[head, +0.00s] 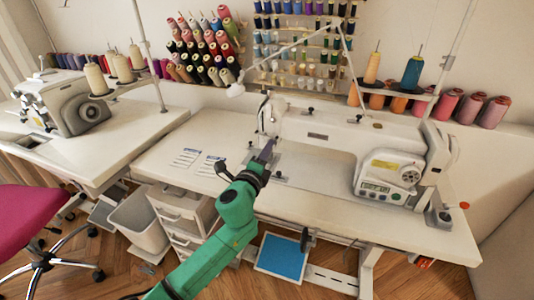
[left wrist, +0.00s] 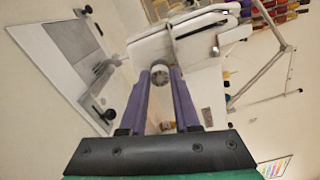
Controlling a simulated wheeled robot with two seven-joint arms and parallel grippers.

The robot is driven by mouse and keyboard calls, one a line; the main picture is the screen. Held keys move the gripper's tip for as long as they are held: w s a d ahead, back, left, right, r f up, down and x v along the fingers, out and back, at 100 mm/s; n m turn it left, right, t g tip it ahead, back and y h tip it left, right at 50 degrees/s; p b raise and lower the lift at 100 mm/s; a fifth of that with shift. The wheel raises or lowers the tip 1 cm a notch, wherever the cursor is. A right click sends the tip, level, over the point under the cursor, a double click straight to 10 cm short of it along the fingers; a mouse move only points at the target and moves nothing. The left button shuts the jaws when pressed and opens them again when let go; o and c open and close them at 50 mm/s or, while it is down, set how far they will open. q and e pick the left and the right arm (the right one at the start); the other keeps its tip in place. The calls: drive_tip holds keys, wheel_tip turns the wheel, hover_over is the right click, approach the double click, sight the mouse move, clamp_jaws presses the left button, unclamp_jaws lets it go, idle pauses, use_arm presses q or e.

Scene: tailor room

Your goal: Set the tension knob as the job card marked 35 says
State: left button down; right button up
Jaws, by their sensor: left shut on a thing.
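The tension knob (left wrist: 160,73) is a small pale round knob on the face of the white sewing machine (head: 330,135). It shows between my left fingertips in the left wrist view. My left gripper (head: 267,150), with purple fingers, is at the needle end of the machine and shut on the knob. It also shows in the left wrist view (left wrist: 160,80). In the head view I cannot make out the knob. Two job cards, one on the left (head: 186,158) and one on the right (head: 211,165), lie flat on the table left of my gripper. Their print is too small to read.
The white sewing table (head: 310,205) is clear in front of the machine. A thin lamp arm (head: 290,48) and a thread stand (head: 405,93) rise behind it. Another machine (head: 70,103) stands at the left. A drawer unit (head: 182,215) is below.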

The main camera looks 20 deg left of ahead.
use_arm(q)
drive_tip(key=shift+n, duration=0.9)
drive_tip(key=shift+f, duration=0.1)
drive_tip(key=c, duration=0.6)
unclamp_jaws()
drive_tip(key=shift+c, duration=0.2)
drive_tip(key=shift+s, duration=0.1)
drive_tip(key=s+a+b, duration=0.1)
drive_tip(key=s, duration=1.3)
drive_tip(key=shift+s, duration=0.2)
